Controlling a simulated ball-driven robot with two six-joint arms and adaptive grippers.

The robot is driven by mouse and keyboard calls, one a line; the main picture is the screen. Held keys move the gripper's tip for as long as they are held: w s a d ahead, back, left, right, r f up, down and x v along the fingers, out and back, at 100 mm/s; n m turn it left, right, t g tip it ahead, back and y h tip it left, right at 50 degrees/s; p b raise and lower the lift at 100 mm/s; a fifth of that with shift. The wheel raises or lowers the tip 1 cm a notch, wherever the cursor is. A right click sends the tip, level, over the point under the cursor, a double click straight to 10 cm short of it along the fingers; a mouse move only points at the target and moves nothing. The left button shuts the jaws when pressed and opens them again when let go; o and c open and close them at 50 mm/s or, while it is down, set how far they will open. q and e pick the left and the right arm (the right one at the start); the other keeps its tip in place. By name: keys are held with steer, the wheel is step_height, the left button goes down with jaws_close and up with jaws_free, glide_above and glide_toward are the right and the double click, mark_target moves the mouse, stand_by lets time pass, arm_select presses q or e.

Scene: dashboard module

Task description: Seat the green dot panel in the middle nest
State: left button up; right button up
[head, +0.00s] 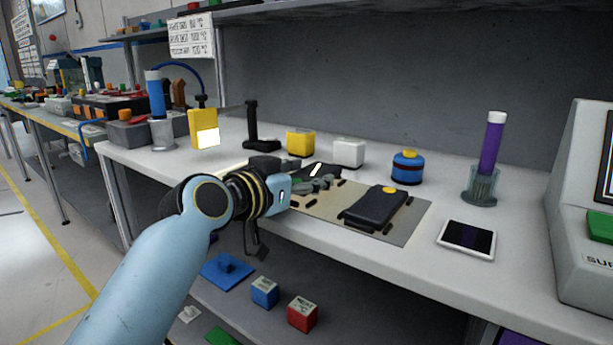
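A beige fixture plate (409,232) lies on the white bench. A black panel with a yellow dot (374,208) sits at its right end. My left gripper (322,184) is over the middle of the plate and hides most of that part, including the middle nest. A dark panel with a white mark (318,170) shows just behind the fingers. I cannot tell whether the fingers touch it or hold anything. Another dark part (265,164) lies to the left, partly hidden by my wrist. I see no green dot on any panel. My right gripper is not in view.
Behind the plate stand a black upright tool (257,125), a yellow block (300,143), a white block (348,152) and a blue round container (407,167). A tablet (466,239) lies right, near a purple tube in a cup (486,165). A grey machine (585,220) stands at the far right.

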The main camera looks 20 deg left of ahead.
arm_select(q)
steer(key=o, duration=0.5)
steer(key=shift+c, duration=0.2)
steer(key=shift+r, duration=0.25)
steer(key=shift+r+p, duration=0.55)
steer(key=p+v, duration=0.1)
steer(key=v, duration=1.1)
steer(key=shift+f, duration=0.15)
